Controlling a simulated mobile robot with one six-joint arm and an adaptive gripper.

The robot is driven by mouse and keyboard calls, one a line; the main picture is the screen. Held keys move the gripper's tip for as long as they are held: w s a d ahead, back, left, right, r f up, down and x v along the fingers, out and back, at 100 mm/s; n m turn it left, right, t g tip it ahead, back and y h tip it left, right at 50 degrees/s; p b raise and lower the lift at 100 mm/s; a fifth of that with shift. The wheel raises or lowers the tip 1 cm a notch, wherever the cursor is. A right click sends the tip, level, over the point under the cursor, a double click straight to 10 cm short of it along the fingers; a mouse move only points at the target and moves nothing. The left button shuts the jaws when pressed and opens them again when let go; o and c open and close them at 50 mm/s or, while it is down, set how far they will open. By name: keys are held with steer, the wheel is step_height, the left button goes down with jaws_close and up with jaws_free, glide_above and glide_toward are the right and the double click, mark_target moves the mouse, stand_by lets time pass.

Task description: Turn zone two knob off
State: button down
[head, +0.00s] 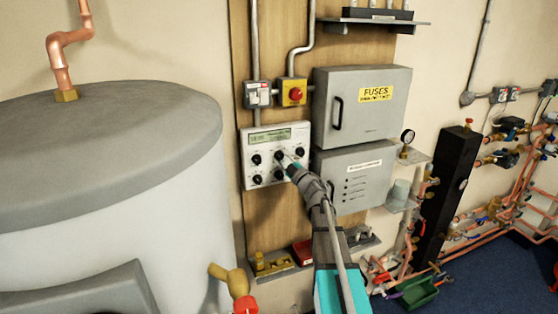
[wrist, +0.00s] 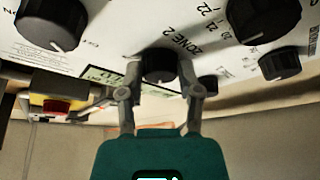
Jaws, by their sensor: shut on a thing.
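The white control panel (head: 270,137) with a small display and several black knobs is mounted on the wooden board. My gripper (head: 287,166) reaches up to the panel's middle column of knobs. In the wrist view the panel appears upside down, with a "ZONE 2" label beside the black zone two knob (wrist: 160,66). My gripper (wrist: 160,88) is shut on this knob, one finger on each side. The knob's pointer cannot be made out. In the head view my gripper partly covers the middle knobs.
Other black knobs (wrist: 262,20) flank the held one closely. A red button on a yellow box (head: 293,92) and a switch (head: 257,95) sit above the panel. Grey fuse boxes (head: 350,140) stand to the right, a large tank (head: 110,200) to the left.

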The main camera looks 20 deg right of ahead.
steer(key=shift+c, duration=1.4)
jaws_free()
steer(key=shift+s, duration=0.15)
